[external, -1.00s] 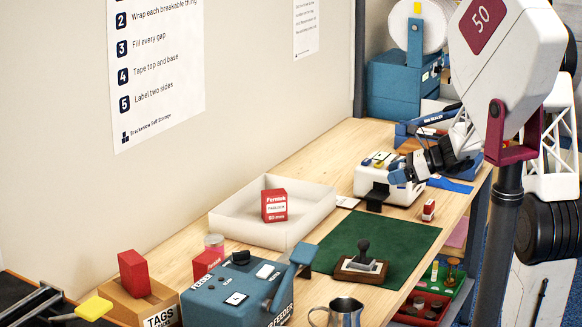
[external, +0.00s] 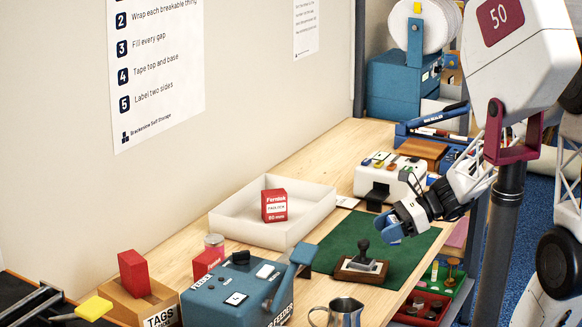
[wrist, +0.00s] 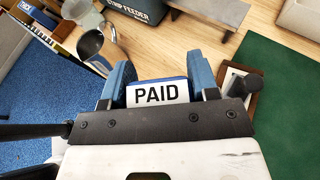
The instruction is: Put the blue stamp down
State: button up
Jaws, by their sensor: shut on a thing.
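My gripper (external: 392,226) is shut on the blue stamp (wrist: 157,93), which shows in the wrist view between the two blue fingers as a white face reading PAID with a blue edge above. In the external view my gripper is above the right part of the green mat (external: 331,243), and the stamp is mostly hidden by the fingers there. The gap between stamp and surface is hard to judge.
A dark-handled stamp on a wooden base (external: 343,273) stands on the mat, left of my gripper. A metal jug (external: 346,313), the blue feeder (external: 215,305) and a white tray (external: 235,232) stand around. Red and green bins lie at the right edge.

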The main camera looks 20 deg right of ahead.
jog(key=s+a+f+n+g, duration=0.1)
jog(key=s+a+f+g, duration=0.1)
jog(key=s, duration=0.8)
notch_tip(320, 180, down, 10)
jog(key=shift+s+a, duration=0.25)
dwell(0.4)
jog(key=w+a, duration=0.2)
jog(key=w, duration=0.2)
jog(key=w+a+f, duration=0.1)
jog(key=w+a, duration=0.2)
jog(key=w, duration=0.2)
jog(key=w+a, duration=0.3)
jog(key=w, duration=0.2)
jog(key=shift+f, duration=0.2)
jog(key=shift+f, duration=1.7)
jog(key=shift+f, duration=0.1)
